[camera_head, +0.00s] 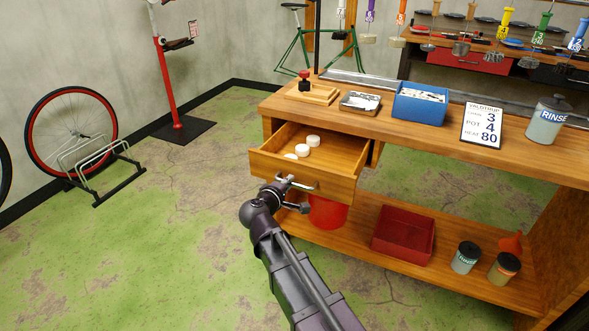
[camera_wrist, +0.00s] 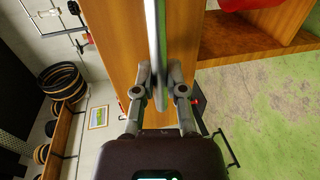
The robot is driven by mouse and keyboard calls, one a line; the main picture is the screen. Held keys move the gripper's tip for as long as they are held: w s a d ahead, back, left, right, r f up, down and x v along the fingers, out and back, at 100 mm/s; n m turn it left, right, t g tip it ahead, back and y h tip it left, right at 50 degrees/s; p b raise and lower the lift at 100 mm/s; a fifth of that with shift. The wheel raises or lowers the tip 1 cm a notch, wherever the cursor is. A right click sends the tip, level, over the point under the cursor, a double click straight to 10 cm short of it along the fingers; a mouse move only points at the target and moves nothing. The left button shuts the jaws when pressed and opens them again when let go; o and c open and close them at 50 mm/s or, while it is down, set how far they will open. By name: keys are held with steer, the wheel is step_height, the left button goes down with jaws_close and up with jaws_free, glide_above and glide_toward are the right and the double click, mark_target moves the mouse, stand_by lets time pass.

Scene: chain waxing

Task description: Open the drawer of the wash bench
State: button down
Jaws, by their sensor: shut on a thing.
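The wash bench (camera_head: 345,117) is a wooden bench with a lower shelf. Its drawer (camera_head: 270,164) stands pulled out at the left end, with several white round pieces (camera_head: 312,140) inside. The drawer front carries a metal bar handle (camera_head: 300,184). My gripper (camera_head: 284,189) is at the handle and shut on it. In the wrist view the handle (camera_wrist: 153,40) runs between the two fingers of my gripper (camera_wrist: 158,85), with the wooden drawer front (camera_wrist: 125,50) beyond. The fingertips are partly hidden by the handle and the drawer front.
On the bench top are a blue box (camera_head: 420,104), a sign (camera_head: 482,124) and a rinse jar (camera_head: 547,120). A red bucket (camera_head: 327,212) and a red bin (camera_head: 403,236) stand on the lower shelf. A bike rack (camera_head: 100,170) stands left; the floor between is clear.

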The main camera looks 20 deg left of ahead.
steer(key=f+v, duration=0.1)
steer(key=v, duration=0.5)
steer(key=shift+s, duration=0.2)
steer(key=shift+f, duration=0.1)
steer(key=c, duration=0.7)
jaws_free()
steer(key=shift+s, duration=0.15)
